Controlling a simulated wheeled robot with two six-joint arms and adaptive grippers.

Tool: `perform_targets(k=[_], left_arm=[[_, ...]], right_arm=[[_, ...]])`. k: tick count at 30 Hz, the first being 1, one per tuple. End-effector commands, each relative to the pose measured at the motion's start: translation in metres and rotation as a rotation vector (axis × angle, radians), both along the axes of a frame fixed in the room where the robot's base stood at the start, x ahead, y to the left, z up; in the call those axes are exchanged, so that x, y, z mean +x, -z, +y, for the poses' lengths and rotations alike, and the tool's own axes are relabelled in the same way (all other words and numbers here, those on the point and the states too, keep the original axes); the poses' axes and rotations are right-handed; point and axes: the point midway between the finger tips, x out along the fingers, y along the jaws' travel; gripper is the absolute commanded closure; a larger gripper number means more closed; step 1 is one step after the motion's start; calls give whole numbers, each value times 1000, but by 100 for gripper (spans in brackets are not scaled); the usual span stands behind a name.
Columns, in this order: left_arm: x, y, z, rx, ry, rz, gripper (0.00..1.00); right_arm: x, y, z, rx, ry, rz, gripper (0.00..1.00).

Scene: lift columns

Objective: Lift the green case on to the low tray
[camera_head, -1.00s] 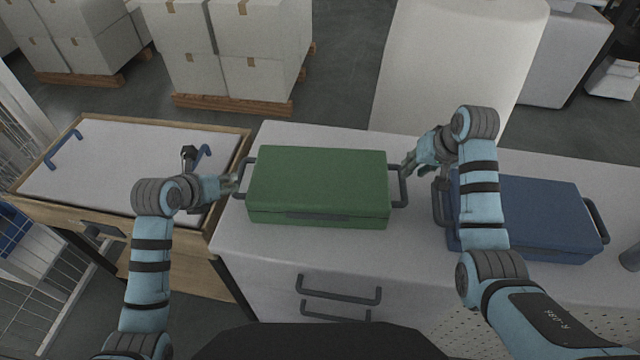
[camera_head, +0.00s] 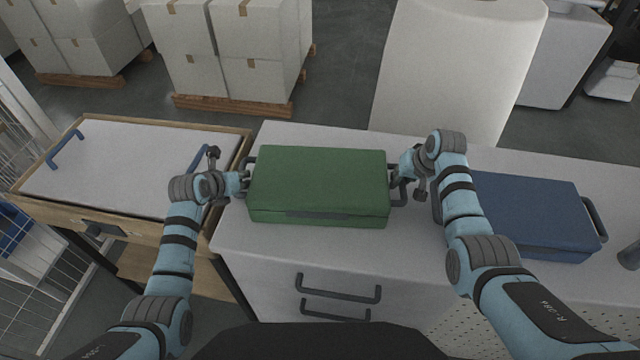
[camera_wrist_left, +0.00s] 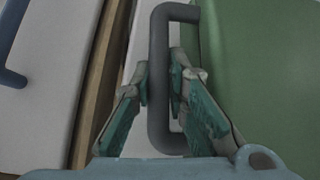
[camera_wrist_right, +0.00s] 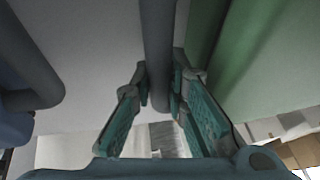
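The green case (camera_head: 320,185) lies flat and closed on the white counter (camera_head: 265,245), with a dark handle at each end. My left gripper (camera_head: 243,182) is at its left handle; in the left wrist view the fingers stand either side of this handle (camera_wrist_left: 160,75), with narrow gaps showing. My right gripper (camera_head: 400,178) is at the right handle; in the right wrist view its fingers also straddle that handle (camera_wrist_right: 158,50). Contact with the handles is unclear. The low tray (camera_head: 110,165), pale with a wooden rim and blue handles, is left of the counter, lower down.
A blue case (camera_head: 535,215) lies on the counter to the right, close to my right arm. A large white cylinder (camera_head: 455,70) stands behind the counter. Stacked boxes (camera_head: 225,50) on pallets are at the back. The tray's surface looks clear apart from its handles.

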Motion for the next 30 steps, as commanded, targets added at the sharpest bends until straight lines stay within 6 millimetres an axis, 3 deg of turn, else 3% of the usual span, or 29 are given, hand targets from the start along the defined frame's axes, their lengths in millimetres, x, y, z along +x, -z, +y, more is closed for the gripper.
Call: perform_targets(k=[19,30], left_arm=[[1,-6,0,-2,-1,-7,100],[2,-47,0,-2,-1,-8,100]], right_arm=[[1,-6,0,1,1,-5,100],[2,-47,0,2,1,-6,100]])
